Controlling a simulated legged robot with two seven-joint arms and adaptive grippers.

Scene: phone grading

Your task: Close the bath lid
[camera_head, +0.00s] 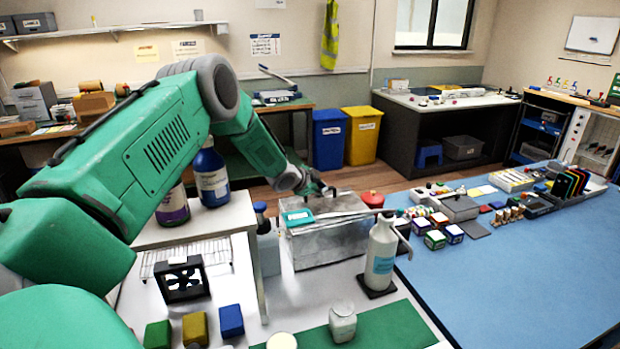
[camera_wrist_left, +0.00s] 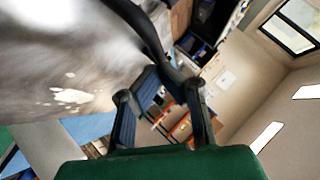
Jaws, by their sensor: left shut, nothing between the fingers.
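The bath (camera_head: 330,243) is a grey metal box on the white bench in the head view. Its lid (camera_head: 345,203) looks to lie flat or nearly flat across the top; I cannot tell whether it is fully seated. My left gripper (camera_head: 318,188) is at the far edge of the bath's top, shut and empty. Whether it touches the lid is unclear. In the left wrist view, a blurred shiny metal surface (camera_wrist_left: 60,65) fills the upper left, close beside the left gripper (camera_wrist_left: 160,95). My right gripper is not in view.
A white spray bottle (camera_head: 381,255) stands at the bath's front right. A small white stand (camera_head: 235,215) holding bottles is to its left. A glass jar (camera_head: 342,322) is on the green mat (camera_head: 385,325) in front. A red-capped container (camera_head: 373,199) stands behind right.

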